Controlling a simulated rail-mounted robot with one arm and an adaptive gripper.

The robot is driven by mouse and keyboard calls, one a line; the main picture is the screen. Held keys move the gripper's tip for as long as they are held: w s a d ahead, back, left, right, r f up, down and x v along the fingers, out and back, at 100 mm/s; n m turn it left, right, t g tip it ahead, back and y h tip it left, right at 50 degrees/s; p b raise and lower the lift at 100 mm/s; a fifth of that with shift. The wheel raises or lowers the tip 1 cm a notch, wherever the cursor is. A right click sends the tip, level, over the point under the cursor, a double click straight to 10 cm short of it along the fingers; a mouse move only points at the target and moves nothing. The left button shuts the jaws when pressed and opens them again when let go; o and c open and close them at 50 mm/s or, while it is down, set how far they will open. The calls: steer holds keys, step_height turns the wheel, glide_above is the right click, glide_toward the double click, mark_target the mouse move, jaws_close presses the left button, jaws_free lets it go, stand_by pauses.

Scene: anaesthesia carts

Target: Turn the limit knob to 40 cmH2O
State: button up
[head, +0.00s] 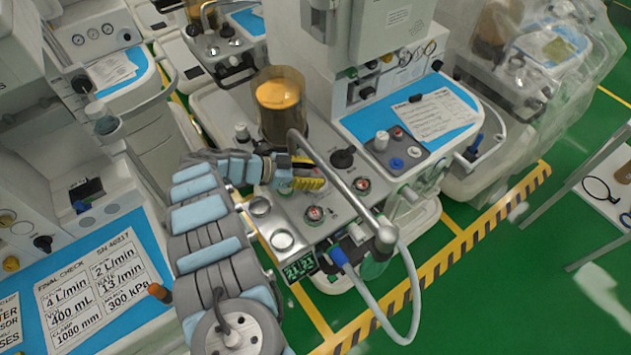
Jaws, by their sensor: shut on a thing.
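My gripper (307,178), with yellow and black fingers, reaches from the left over the grey control panel (338,208) of the middle cart. It is shut on a small control at the panel's back left, behind the hose arm. The fingers hide almost all of this control, so I cannot read its scale or pointer. It appears to be the limit knob, but no label is legible. A black knob (343,157) stands apart to the right. Two round dials with red marks, one in front (315,213) and one at right (361,184), are untouched.
An amber-filled canister (280,105) stands just behind my gripper. A grey hose arm (335,180) crosses the panel close to the fingers, and a pale hose (405,290) loops below. A sheet of settings (95,280) lies on the left cart. Green floor is open at lower right.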

steer(key=shift+r+m+g+b, duration=0.1)
steer(key=shift+m+g+b, duration=0.55)
steer(key=shift+b, duration=0.8)
steer(key=o, duration=1.2)
steer(key=shift+d, duration=0.1)
steer(key=n+t+p, duration=0.1)
steer(key=p, duration=0.2)
steer(key=shift+r, duration=0.3)
steer(key=n+t+p, duration=0.2)
steer(key=p, duration=0.5)
steer(key=shift+t+y+p, duration=0.25)
steer(key=shift+y+p, duration=0.05)
steer(key=shift+y, duration=0.1)
steer(key=n+t+p, duration=0.1)
steer(key=p, duration=0.1)
steer(key=shift+p, duration=0.4)
steer(key=shift+n+t+y+p, duration=0.4)
steer(key=shift+n+t+p, duration=0.15)
steer(key=shift+p, duration=0.35)
steer(key=shift+f+p, duration=0.1)
steer(key=shift+p, duration=0.35)
